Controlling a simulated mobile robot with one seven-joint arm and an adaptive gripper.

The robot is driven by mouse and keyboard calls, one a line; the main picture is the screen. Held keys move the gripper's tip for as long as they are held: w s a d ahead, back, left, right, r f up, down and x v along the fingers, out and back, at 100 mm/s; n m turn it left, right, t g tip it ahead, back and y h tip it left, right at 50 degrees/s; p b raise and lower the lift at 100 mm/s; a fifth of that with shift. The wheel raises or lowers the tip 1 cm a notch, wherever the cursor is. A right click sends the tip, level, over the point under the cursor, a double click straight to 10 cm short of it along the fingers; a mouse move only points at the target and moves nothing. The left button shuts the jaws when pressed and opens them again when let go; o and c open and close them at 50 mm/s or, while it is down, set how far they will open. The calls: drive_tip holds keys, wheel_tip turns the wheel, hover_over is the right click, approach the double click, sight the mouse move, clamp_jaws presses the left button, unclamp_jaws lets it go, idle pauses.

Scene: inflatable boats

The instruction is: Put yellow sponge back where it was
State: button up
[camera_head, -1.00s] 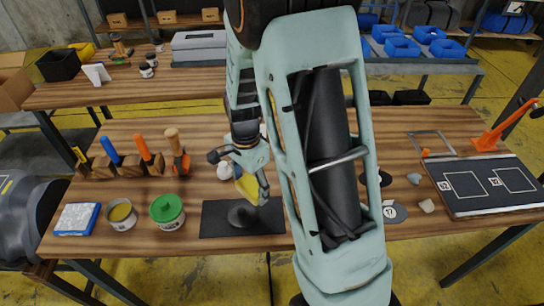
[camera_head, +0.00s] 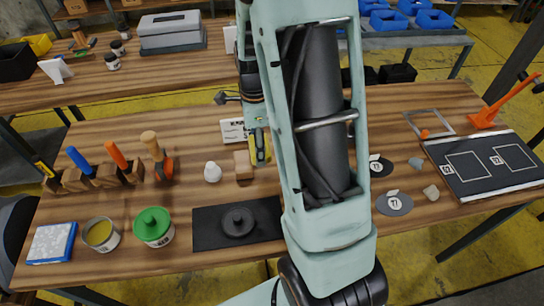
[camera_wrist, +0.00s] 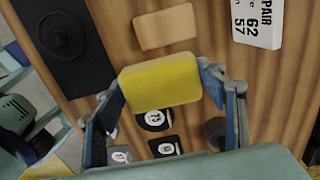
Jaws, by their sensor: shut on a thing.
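The yellow sponge (camera_wrist: 160,80) is held between the two fingers of my gripper (camera_wrist: 165,88) in the wrist view, above the wooden table. In the head view, a sliver of the yellow sponge (camera_head: 263,150) shows at my gripper (camera_head: 259,146), just right of a small wooden block (camera_head: 243,165). The block also shows in the wrist view (camera_wrist: 166,29), beyond the sponge. My arm hides part of the table to the right of the sponge. How high the sponge is above the table is hard to tell.
A black mat (camera_head: 207,228) with a round black handled piece (camera_head: 238,221) lies in front.

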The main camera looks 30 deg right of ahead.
drive_tip(key=d+f, duration=0.2)
drive_tip(key=f, duration=0.1)
drive_tip(key=d+f, duration=0.2)
drive_tip(key=shift+w+d+f, duration=0.1)
drive_tip(key=shift+w, duration=0.25)
drive_tip(key=f, duration=0.3)
drive_tip(key=shift+d, duration=0.35)
drive_tip(key=shift+f, duration=0.35)
drive_tip(key=shift+f, duration=0.15)
drive_tip(key=o, duration=1.1)
wheel_tip(320, 180, up, 12)
